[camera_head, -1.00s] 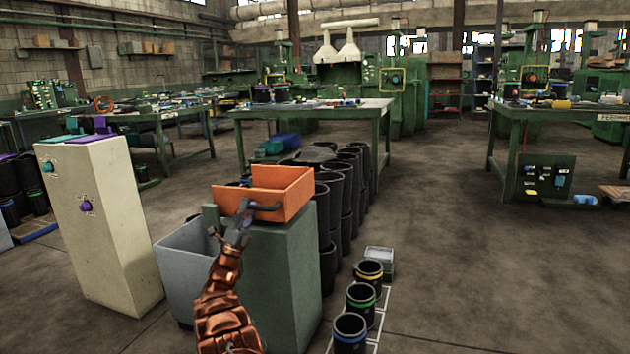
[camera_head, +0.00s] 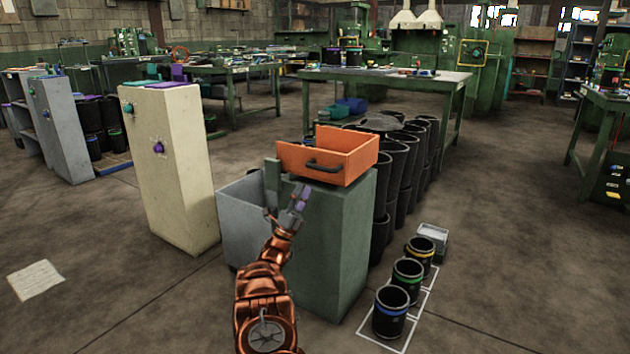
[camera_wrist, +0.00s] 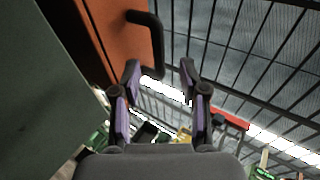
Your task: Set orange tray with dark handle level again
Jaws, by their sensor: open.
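The orange tray (camera_head: 361,158) rests on top of a green cabinet (camera_head: 330,235) in the head view. Its dark handle (camera_head: 322,166) is on the face toward me. The tray looks somewhat tilted, but its underside is hidden. My gripper (camera_head: 287,194) is open and empty, below and left of the handle, by the cabinet's upper front. In the wrist view the tray (camera_wrist: 110,35) fills the upper left. The handle (camera_wrist: 154,40) bends down near the gap between my open fingertips (camera_wrist: 160,68). No contact shows.
A grey open bin (camera_head: 240,225) stands left of the cabinet, with a cream cabinet (camera_head: 178,180) beyond it. Stacked black sleeves (camera_head: 398,175) stand behind right. Banded black sleeves (camera_head: 391,318) line the floor at right. The floor at far right is open.

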